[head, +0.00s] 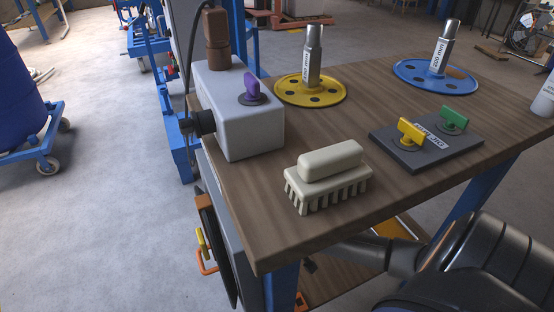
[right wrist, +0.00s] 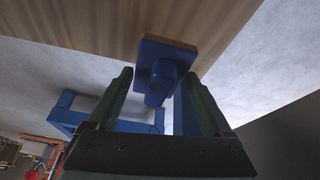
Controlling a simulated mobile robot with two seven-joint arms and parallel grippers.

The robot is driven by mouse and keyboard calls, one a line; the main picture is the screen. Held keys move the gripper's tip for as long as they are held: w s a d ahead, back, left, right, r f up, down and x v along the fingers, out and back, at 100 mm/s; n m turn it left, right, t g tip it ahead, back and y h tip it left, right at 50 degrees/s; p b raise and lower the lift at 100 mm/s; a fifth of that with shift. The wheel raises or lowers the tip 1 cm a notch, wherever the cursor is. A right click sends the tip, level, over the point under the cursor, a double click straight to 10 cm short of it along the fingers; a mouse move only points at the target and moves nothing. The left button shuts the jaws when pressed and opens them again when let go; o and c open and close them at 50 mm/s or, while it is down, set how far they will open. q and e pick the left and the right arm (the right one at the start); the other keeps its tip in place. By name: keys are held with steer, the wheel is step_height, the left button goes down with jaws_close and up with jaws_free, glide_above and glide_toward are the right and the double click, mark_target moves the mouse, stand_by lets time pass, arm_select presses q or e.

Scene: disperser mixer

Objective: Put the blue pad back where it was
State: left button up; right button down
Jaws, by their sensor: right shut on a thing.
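The blue pad (right wrist: 180,52) shows in the right wrist view, with a brown layer along its far edge and a blue grip (right wrist: 158,84) towards me. My right gripper (right wrist: 160,78) has its dark green fingers on either side of this grip and is shut on it. My left gripper is not in view.
The wooden table (head: 235,220) carries a cream brush (head: 330,172), a grey box (head: 235,110) with a purple knob, a yellow disc (head: 283,94), a blue disc (head: 408,72) and a dark plate (head: 398,148) with yellow and green keys. The front corner is bare.

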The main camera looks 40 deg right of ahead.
step_height(320, 180, down, 6)
steer(key=b, duration=0.3)
steer(key=shift+f, duration=0.1)
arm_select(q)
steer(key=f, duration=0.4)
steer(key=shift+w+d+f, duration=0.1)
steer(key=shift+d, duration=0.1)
arm_select(e)
steer(key=shift+f, duration=0.2)
jaws_free()
steer(key=shift+r, duration=0.1)
